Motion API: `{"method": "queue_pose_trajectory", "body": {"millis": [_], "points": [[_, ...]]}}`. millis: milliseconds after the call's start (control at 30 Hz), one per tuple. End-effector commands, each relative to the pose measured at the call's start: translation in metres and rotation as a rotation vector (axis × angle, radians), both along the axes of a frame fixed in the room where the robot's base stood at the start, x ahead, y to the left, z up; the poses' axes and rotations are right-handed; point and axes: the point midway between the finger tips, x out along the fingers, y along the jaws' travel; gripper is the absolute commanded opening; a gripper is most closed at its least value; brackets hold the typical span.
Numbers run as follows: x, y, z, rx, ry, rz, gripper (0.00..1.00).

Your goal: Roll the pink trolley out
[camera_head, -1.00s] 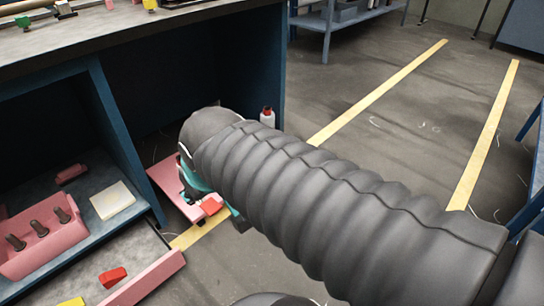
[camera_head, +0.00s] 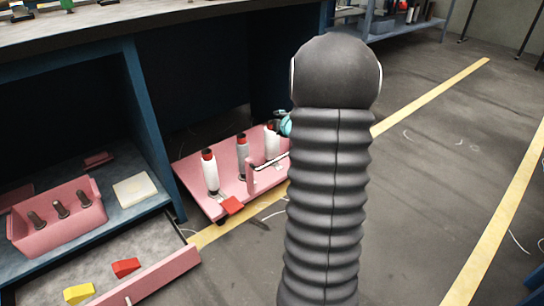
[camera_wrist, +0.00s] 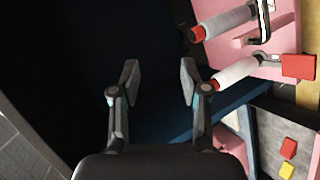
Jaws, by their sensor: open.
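The pink trolley (camera_head: 228,196) stands on the floor partly inside the dark bay under the bench. Several white bobbins with red tops (camera_head: 241,155) stand upright on it. A pink post with a light bar (camera_head: 268,162) is at its front edge, and a red piece (camera_head: 232,205) is at its near corner. My arm hides its right end. In the wrist view, the trolley (camera_wrist: 285,35) is at upper right with its bar (camera_wrist: 263,22). My gripper (camera_wrist: 159,75) is open and empty, to the left of the trolley and apart from it.
An open drawer (camera_head: 150,277) with red and yellow blocks juts out at lower left. A shelf above it holds a pink block with dark pegs (camera_head: 58,216) and a pale pad (camera_head: 136,190). Yellow floor lines (camera_head: 430,97) cross clear floor at right.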

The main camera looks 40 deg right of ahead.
Motion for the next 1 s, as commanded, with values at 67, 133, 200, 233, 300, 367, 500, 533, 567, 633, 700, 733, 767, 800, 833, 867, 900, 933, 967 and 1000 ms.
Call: {"method": "queue_pose_trajectory", "body": {"millis": [67, 133, 200, 233, 300, 367, 500, 533, 567, 633, 700, 733, 767, 800, 833, 867, 900, 933, 967, 1000], "points": [[0.001, -0.024, -0.041, -0.041, -0.009, 0.060, 0.45], [-0.001, -0.041, -0.070, -0.080, -0.028, 0.120, 0.45], [-0.005, -0.055, -0.099, -0.116, -0.051, 0.181, 0.45], [-0.008, -0.060, -0.112, -0.128, -0.063, 0.205, 0.45], [-0.016, -0.071, -0.139, -0.155, -0.092, 0.259, 0.45], [-0.024, -0.077, -0.160, -0.175, -0.119, 0.301, 0.45], [-0.041, -0.086, -0.196, -0.207, -0.175, 0.371, 0.45], [-0.044, -0.087, -0.201, -0.211, -0.184, 0.381, 0.45], [-0.047, -0.088, -0.206, -0.215, -0.193, 0.389, 0.45], [-0.051, -0.089, -0.213, -0.222, -0.209, 0.404, 0.45], [-0.053, -0.088, -0.216, -0.226, -0.219, 0.414, 0.45], [-0.052, -0.088, -0.217, -0.227, -0.221, 0.416, 0.45], [-0.051, -0.088, -0.218, -0.228, -0.223, 0.418, 0.45], [-0.048, -0.088, -0.219, -0.228, -0.224, 0.419, 0.45], [-0.045, -0.088, -0.219, -0.229, -0.224, 0.420, 0.45], [-0.041, -0.087, -0.220, -0.229, -0.224, 0.420, 0.45], [-0.036, -0.087, -0.222, -0.229, -0.223, 0.420, 0.45], [-0.031, -0.086, -0.223, -0.228, -0.222, 0.420, 0.45], [-0.026, -0.085, -0.223, -0.228, -0.222, 0.421, 0.45], [-0.019, -0.085, -0.225, -0.229, -0.223, 0.421, 0.45]]}}
